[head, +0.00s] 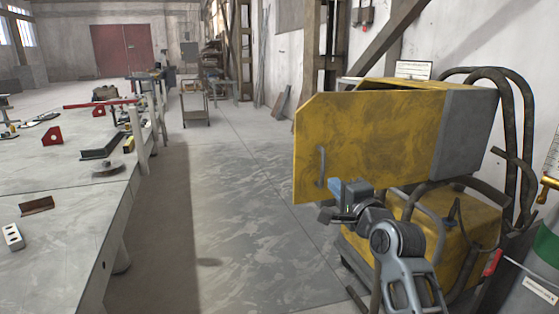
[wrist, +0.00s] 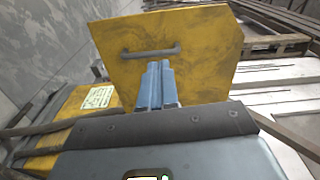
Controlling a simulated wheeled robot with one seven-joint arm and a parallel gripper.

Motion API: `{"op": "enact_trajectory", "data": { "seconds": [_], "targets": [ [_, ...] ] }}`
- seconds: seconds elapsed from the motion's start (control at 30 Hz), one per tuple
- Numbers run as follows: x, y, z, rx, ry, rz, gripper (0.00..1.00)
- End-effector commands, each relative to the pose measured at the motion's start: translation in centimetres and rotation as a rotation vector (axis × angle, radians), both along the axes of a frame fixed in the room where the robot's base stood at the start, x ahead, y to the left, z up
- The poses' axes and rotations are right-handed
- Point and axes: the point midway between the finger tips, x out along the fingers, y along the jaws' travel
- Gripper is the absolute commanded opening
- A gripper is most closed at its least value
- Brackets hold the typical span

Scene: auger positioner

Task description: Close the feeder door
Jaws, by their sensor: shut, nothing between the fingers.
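The feeder door (head: 365,135) is a large yellow panel with scuffed paint and a grey bar handle (head: 321,166) near its left edge. It stands out from the feeder's grey housing (head: 467,130) and looks open. In the wrist view the door (wrist: 205,70) fills the upper middle, with its handle (wrist: 151,52) across it. My gripper (head: 337,187) has its blue fingers together and empty, in front of the door's lower left part. In the wrist view the fingers (wrist: 157,65) point at the door just below the handle. I cannot tell whether they touch it.
The yellow lower body (head: 470,215) of the machine stands under the housing, with thick dark hoses (head: 510,110) at the right. A long workbench (head: 75,190) with tools runs along the left. The floor (head: 220,200) between bench and machine is clear.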

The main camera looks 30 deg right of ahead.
Motion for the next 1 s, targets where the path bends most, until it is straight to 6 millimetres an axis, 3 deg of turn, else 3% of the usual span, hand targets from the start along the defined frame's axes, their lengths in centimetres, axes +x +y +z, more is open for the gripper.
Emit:
{"op": "enact_trajectory", "data": {
  "seconds": [0.13,0.37,0.8,1.0],
  "targets": [
    [1.0,-0.6,1.2,0.056,-0.026,-0.002,0.00],
    [3.2,-1.4,1.4,0.064,-0.029,-0.002,0.00],
    [11.1,-4.0,1.4,0.062,-0.028,-0.003,0.00],
    [13.4,-4.7,1.3,0.061,-0.027,-0.002,0.00]
  ]
}}
